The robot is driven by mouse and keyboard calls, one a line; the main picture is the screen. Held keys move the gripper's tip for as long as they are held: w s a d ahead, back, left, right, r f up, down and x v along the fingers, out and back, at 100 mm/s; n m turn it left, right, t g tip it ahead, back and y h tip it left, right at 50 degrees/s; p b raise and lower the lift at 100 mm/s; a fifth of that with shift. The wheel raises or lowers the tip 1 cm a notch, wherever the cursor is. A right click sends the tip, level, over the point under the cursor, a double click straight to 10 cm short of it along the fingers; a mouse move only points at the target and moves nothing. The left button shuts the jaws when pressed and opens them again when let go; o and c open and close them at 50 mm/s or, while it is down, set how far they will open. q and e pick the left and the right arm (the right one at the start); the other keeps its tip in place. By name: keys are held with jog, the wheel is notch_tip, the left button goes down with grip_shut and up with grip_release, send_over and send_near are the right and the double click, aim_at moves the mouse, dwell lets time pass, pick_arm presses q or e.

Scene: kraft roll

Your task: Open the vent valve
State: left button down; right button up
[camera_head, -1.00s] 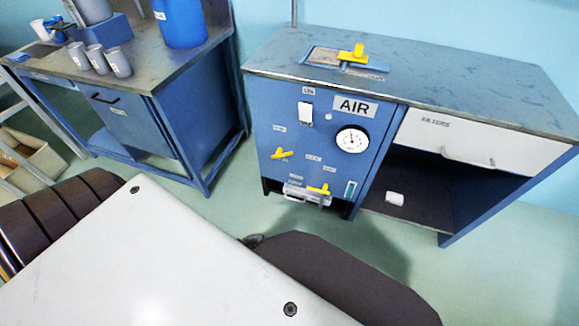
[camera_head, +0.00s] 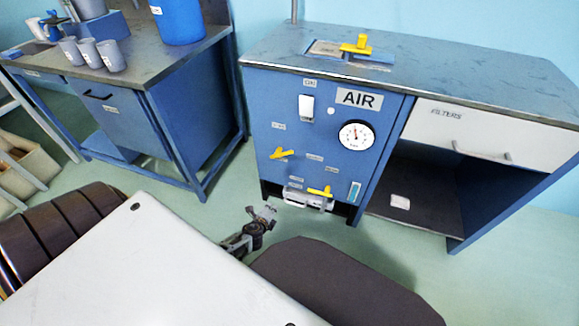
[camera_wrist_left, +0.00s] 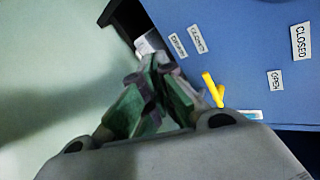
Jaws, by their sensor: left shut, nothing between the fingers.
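The blue AIR panel (camera_head: 345,185) carries a yellow handle (camera_head: 281,154) on its left side and a lower yellow handle (camera_head: 320,191) at its bottom edge. The labels are too small in the head view to tell which one is the vent valve. My left gripper (camera_head: 264,213) is below and left of the panel, apart from it. In the left wrist view its fingers (camera_wrist_left: 153,75) are together and empty. A yellow handle (camera_wrist_left: 212,90) lies just right of them, with OPEN (camera_wrist_left: 275,81) and CLOSED (camera_wrist_left: 301,41) labels further right. My right gripper is out of view.
A round gauge (camera_head: 356,135) and a white switch (camera_head: 307,107) sit on the panel. A third yellow handle (camera_head: 356,44) is on the bench top. A white drawer (camera_head: 480,140) is at right, above an open shelf. Open floor lies between panel and left bench.

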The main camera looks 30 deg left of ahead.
pick_arm(q)
jog(key=w+d+r+m+t+h+b, duration=0.1)
jog(key=w+r+m+t+b, duration=0.4)
jog(key=r, duration=0.6)
jog(key=shift+w+d+r+m+b, duration=0.25)
jog(key=shift+w+d+m+b, duration=0.35)
jog(key=shift+w+m+b, duration=1.1)
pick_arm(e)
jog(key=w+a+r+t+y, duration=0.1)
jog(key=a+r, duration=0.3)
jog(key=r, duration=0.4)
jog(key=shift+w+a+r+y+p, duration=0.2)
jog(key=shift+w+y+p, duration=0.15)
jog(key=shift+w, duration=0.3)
pick_arm(q)
jog(key=shift+m, duration=0.4)
jog(key=shift+w, duration=0.2)
